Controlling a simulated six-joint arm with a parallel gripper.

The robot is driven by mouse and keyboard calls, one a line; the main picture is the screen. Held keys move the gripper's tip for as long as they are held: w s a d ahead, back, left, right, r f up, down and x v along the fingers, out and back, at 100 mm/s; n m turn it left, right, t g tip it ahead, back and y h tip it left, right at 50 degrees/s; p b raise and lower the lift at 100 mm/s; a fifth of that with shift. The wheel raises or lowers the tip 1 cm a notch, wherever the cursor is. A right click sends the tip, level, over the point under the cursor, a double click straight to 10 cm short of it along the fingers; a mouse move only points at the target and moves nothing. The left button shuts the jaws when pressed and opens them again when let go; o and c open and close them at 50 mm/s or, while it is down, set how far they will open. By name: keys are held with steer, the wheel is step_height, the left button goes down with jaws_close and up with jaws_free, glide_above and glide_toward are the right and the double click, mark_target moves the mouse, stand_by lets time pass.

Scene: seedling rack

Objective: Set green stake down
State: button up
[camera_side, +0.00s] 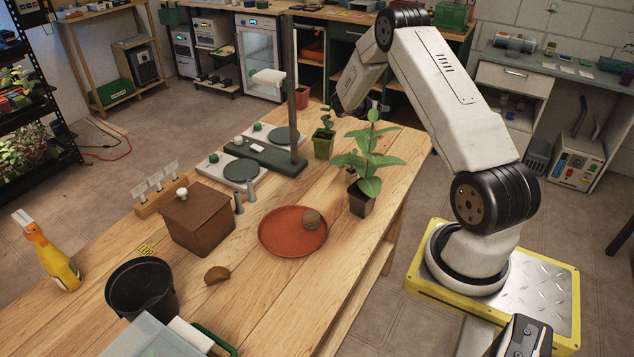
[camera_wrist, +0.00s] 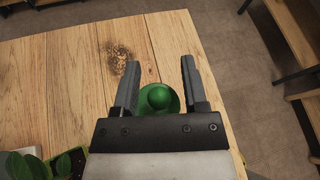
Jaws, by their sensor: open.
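My gripper (camera_wrist: 160,64) is open, its two grey fingers pointing down over the wooden table. A green piece with a round knob above a wider green disc, which appears to be the green stake (camera_wrist: 158,97), shows between the fingers in the wrist view. Neither finger visibly touches it. Its lower part is hidden, so I cannot tell whether it rests on the table. In the side view my gripper is mostly hidden behind the plants and my arm, and I cannot make out the stake there.
A leafy plant in a dark pot (camera_side: 362,198) and a small seedling in a green pot (camera_side: 323,148) stand near my arm. A terracotta saucer (camera_side: 270,240), a brown box (camera_side: 198,222) and a black pot (camera_side: 141,299) stand farther off. The table edge lies close by on the right.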

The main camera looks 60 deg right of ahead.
steer(key=v, duration=1.2)
stand_by(0.5)
steer(key=s+a+m+t+y, duration=0.2)
steer(key=s+a+m+y, duration=0.1)
steer(key=a, duration=0.9)
steer(key=s+a+m+t+y, duration=0.2)
steer(key=a+m+y, duration=0.3)
steer(key=a, duration=0.8)
steer(key=s+a+m+t+y, duration=0.2)
steer(key=s+a+m+y, duration=0.3)
steer(key=a+m, duration=0.4)
steer(key=a, duration=0.4)
steer(key=shift+a, duration=0.15)
